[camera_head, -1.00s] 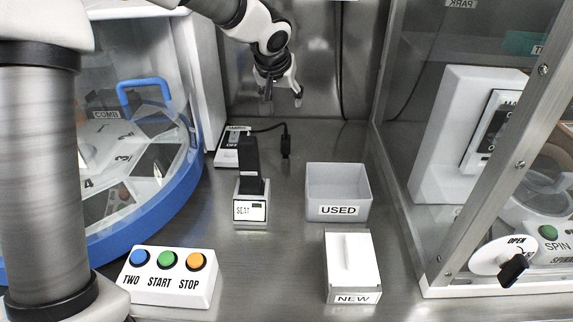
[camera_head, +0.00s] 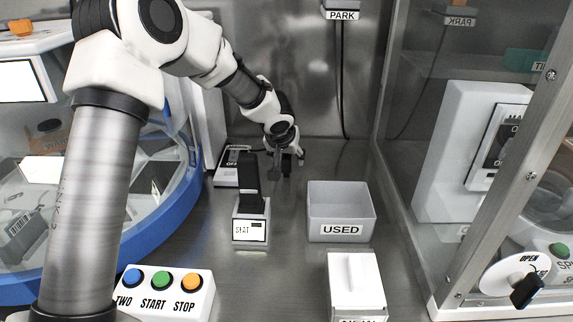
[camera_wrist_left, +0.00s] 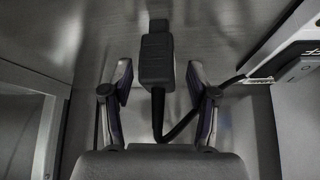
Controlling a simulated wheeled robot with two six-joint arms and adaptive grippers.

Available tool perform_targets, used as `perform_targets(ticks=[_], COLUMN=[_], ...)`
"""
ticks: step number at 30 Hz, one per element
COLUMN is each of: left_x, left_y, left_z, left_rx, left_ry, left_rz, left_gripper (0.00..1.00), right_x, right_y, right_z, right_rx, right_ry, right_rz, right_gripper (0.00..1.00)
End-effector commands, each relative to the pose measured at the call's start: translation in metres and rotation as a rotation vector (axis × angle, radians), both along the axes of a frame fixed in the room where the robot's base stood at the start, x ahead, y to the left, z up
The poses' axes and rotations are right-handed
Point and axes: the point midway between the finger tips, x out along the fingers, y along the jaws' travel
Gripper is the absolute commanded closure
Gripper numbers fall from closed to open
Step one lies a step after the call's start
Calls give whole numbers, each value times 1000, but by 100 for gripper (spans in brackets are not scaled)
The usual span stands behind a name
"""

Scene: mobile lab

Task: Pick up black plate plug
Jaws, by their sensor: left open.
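The black plate plug (camera_wrist_left: 157,58) shows in the left wrist view as a black block with a narrower tip, with its black cable running down from it. My left gripper (camera_wrist_left: 158,85) is open, with one finger on each side of the plug and a gap to both. In the head view my left gripper (camera_head: 286,162) points down at the back of the bench, and its fingers largely hide the plug. My right gripper is in neither view.
A switch box (camera_head: 228,172) stands left of the gripper. A black upright piece in a SEAT stand (camera_head: 251,230) is in front of it. A framed clear enclosure (camera_head: 480,150) bounds the right.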

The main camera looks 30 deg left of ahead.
Motion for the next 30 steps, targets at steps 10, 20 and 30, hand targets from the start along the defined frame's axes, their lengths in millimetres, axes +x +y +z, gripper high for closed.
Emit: perform_targets(ticks=[10, 20, 30], left_x=[0, 0, 0], left_y=[0, 0, 0], left_z=[0, 13, 91], left_rx=[0, 0, 0], left_ry=[1, -1, -2], left_rz=[0, 1, -1], left_gripper=[100, 100, 100], right_x=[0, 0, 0], right_y=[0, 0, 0], right_z=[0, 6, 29], right_rx=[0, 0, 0], right_ry=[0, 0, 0], right_rz=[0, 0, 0], right_gripper=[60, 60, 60])
